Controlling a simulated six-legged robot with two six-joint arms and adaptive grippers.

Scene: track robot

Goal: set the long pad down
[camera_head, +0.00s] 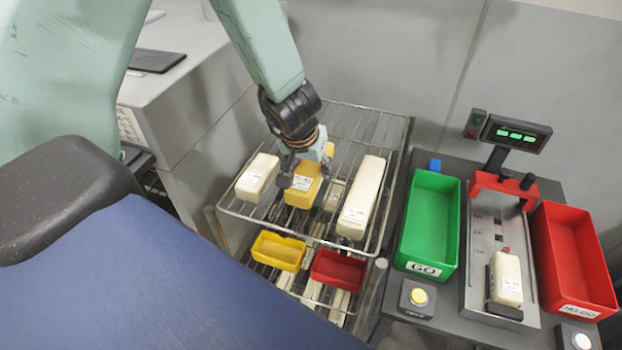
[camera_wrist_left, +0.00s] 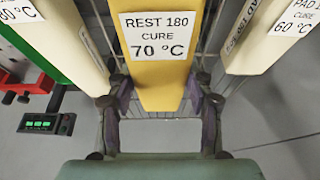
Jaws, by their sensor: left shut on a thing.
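My left gripper (camera_head: 306,168) is shut on a yellow pad (camera_head: 303,194), which stands between two white pads on the upper shelf of the wire rack (camera_head: 372,140). In the left wrist view the yellow pad (camera_wrist_left: 158,75) carries a label reading "REST 180 CURE 70 °C", with gripper fingers (camera_wrist_left: 162,100) on both its sides. I cannot tell whether its underside touches the wires. A longer white pad (camera_head: 361,198) lies to its right, and a shorter white pad (camera_head: 257,178) to its left, both apart from it. My right gripper is not in view.
The lower shelf holds a yellow bin (camera_head: 278,251), a red bin (camera_head: 338,270) and several pale pads. A green bin (camera_head: 429,222), a scale (camera_head: 490,245) with a white pad (camera_head: 506,278), and a red bin (camera_head: 573,260) stand right. Bare wires show at the shelf's back.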

